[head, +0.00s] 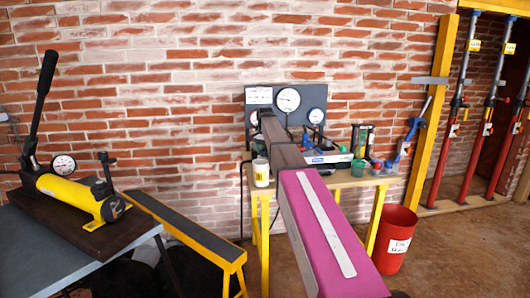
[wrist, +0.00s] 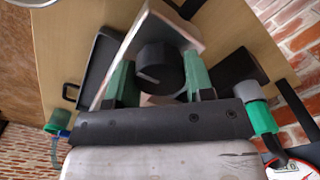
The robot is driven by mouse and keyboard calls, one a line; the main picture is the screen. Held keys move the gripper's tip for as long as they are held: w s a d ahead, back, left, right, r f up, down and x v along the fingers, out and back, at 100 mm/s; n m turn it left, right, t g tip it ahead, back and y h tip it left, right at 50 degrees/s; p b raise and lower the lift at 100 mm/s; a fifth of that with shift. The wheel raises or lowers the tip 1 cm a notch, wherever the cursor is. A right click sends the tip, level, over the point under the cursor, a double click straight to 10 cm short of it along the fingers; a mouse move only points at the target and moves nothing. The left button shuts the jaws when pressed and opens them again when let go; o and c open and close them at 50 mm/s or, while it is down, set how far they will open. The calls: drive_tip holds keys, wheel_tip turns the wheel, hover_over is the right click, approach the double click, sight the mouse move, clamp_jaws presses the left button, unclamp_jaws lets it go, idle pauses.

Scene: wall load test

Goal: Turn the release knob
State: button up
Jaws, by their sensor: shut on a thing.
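A dark round knob (wrist: 160,68) sits on a pale box (wrist: 175,22) in the wrist view. My gripper (wrist: 160,80) has its two green fingers on either side of the knob and is shut on it. The knob's far side shows between the fingertips. In the head view my own arm reaches to the wooden bench and hides the knob and my fingers. The white box with a blue label (head: 327,158) shows beside the arm there.
A gauge board (head: 316,96) stands behind the bench (head: 375,182). A white bottle (head: 261,173) stands left of my arm, with small cups to its right. A yellow hand pump (head: 72,196) sits at far left. A red bin (head: 393,240) stands on the floor.

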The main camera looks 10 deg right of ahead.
drive_tip(key=shift+n, duration=0.3)
drive_tip(key=n, duration=1.3)
drive_tip(key=shift+n, duration=2.1)
drive_tip(key=o, duration=0.9)
drive_tip(key=shift+o, duration=0.2)
